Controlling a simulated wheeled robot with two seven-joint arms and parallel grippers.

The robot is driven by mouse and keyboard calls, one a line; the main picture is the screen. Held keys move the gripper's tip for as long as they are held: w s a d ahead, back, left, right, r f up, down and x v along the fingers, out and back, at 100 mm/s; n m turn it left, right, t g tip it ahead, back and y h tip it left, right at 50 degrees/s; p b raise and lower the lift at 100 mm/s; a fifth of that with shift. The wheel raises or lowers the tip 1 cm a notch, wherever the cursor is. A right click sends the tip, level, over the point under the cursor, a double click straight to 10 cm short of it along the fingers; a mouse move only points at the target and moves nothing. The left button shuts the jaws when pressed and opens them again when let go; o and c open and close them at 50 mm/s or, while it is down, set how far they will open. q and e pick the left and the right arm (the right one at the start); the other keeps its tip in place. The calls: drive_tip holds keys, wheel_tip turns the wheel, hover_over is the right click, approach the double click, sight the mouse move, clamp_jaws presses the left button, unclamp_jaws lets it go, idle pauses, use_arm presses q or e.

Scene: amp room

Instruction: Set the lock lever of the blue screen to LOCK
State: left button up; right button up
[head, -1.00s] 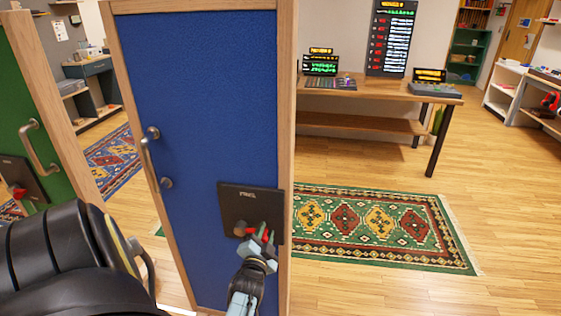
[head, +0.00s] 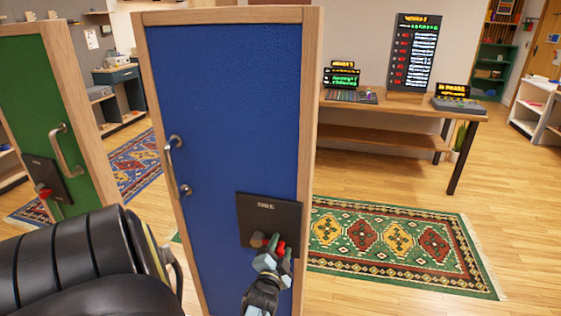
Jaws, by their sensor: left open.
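The blue screen (head: 235,90) stands upright in a wooden frame at the centre of the head view. A black plate (head: 285,215) with small lettering is low on its right side; I cannot read the lettering. On the plate are a dull round piece (head: 258,240) and the red lock lever (head: 281,247). My left gripper (head: 275,254) is open at the lever, with its fingers close around or beside the red part. Contact is not clear, and the fingers partly hide the lever. My right gripper is not in view.
A green screen (head: 25,90) with its own plate and red lever (head: 44,191) stands at the left. A metal handle (head: 175,165) sticks out from the blue screen. A wooden table (head: 400,108) with devices stands behind at right, beyond a patterned rug (head: 390,240).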

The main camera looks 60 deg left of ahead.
use_arm(q)
drive_tip(key=shift+r, duration=0.1)
drive_tip(key=shift+s+d, duration=0.1)
drive_tip(key=shift+d, duration=0.05)
drive_tip(key=p+v, duration=0.4)
drive_tip(key=v, duration=0.9)
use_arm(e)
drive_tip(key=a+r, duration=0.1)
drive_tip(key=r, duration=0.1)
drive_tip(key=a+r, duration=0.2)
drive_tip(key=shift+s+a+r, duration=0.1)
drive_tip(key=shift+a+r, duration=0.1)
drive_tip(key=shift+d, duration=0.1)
